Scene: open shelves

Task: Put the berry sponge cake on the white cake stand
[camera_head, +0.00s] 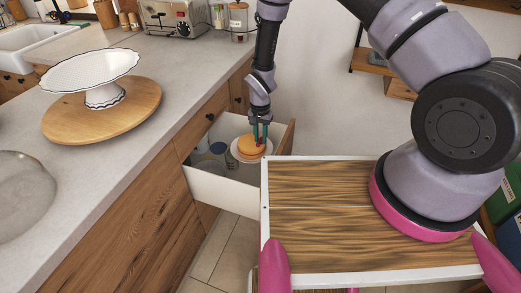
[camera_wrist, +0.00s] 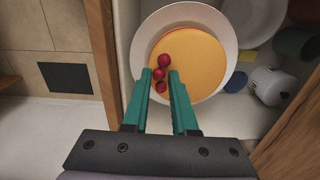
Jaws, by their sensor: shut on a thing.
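The berry sponge cake (camera_head: 251,146) is a round orange cake in the open drawer. In the wrist view the cake (camera_wrist: 199,66) sits in a white round dish (camera_wrist: 146,40), with several red berries (camera_wrist: 164,61) on top. My gripper (camera_head: 260,140) reaches down into the drawer onto the cake. The white cake stand (camera_head: 92,72) with a dark scalloped rim stands empty on the counter. Whether the cake is lifted cannot be told.
The stand rests on a round wooden board (camera_head: 62,123). The open drawer (camera_head: 222,188) also holds cups and bowls. A glass dome (camera_head: 22,195) lies at the counter's left front. A toaster (camera_head: 173,18) and jar (camera_head: 239,20) stand at the back. The counter right of the board is clear.

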